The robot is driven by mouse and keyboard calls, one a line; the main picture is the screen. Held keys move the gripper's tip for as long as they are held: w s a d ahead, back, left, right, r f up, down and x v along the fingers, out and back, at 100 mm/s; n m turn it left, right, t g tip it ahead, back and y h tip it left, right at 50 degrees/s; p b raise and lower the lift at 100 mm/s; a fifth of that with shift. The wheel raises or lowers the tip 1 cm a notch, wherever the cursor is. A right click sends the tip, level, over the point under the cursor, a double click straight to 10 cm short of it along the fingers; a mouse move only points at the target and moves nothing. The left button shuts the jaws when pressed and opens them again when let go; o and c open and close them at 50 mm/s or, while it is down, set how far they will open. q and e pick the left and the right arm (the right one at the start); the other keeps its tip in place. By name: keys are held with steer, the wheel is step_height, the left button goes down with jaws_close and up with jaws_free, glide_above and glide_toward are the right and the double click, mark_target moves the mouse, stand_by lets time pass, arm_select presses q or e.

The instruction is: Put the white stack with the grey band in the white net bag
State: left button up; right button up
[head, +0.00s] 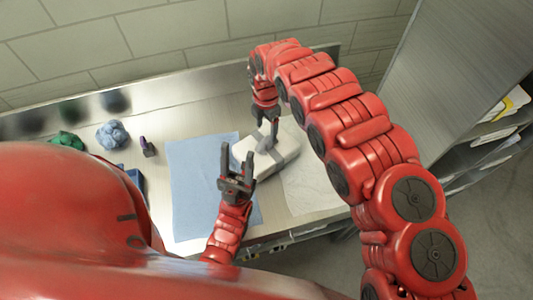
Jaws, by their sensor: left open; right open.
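The white stack with the grey band (285,150) lies on the metal counter, partly over the blue cloth's right edge. The band shows as a grey strip across it. My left gripper (237,170) is open, fingers pointing away from me, at the stack's left end and overlapping it in the picture. My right gripper (268,122) is open, pointing down at the stack's far side; I cannot tell whether it touches. A pale, thin, flat piece (305,188) right of the stack may be the white net bag; my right arm hides part of it.
A blue cloth (190,175) lies flat on the counter (165,105). A blue-grey bundle (112,134), a green bundle (68,140) and a small dark item with a purple top (147,147) lie to the left. A tall metal shelf unit (450,70) stands at the right.

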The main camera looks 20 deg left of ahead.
mark_target(266, 140)
step_height(266, 140, down, 7)
steer(key=shift+b, duration=1.2)
steer(key=shift+d+r, duration=0.1)
steer(key=shift+c, duration=0.3)
jaws_close()
